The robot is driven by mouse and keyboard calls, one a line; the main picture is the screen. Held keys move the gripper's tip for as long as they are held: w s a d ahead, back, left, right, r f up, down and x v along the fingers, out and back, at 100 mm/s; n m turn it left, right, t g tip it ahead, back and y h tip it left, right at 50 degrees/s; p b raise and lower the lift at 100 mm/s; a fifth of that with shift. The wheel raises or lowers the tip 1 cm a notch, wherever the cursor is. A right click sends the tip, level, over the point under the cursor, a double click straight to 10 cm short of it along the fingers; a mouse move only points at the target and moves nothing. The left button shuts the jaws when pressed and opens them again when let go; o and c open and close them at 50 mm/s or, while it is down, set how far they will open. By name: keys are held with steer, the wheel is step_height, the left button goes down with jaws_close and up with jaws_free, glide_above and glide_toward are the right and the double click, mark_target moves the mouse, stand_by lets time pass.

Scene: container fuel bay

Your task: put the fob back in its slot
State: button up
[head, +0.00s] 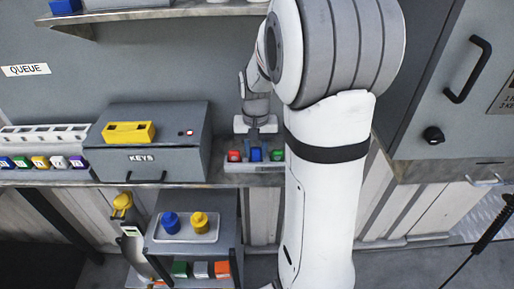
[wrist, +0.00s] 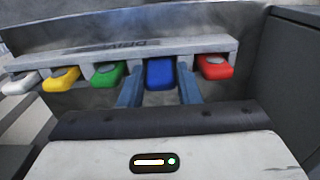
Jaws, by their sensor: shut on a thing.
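A blue fob (wrist: 160,75) is between the two fingers of my gripper (wrist: 159,90) in the wrist view. My gripper is shut on it. The fob is in line with a gap between the green and red fobs on a grey rack (wrist: 205,44); its back end is hidden, so I cannot tell whether it is seated. In the head view the blue fob (head: 256,154) shows at the front of the rack (head: 240,168), below my gripper (head: 256,137).
White (wrist: 22,81), yellow (wrist: 61,79), green (wrist: 108,75) and red (wrist: 215,67) fobs sit along the rack. A grey KEYS box (head: 180,135) stands left of it on the shelf. A grey cabinet (head: 435,110) is at the right.

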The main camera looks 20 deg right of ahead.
steer(key=shift+f, duration=0.1)
steer(key=shift+f+b, duration=0.35)
steer(key=shift+b, duration=0.05)
steer(key=o, duration=1)
steer(key=shift+o, duration=0.2)
step_height(320, 180, up, 8)
steer(key=shift+f+b, duration=0.1)
steer(key=shift+b, duration=0.2)
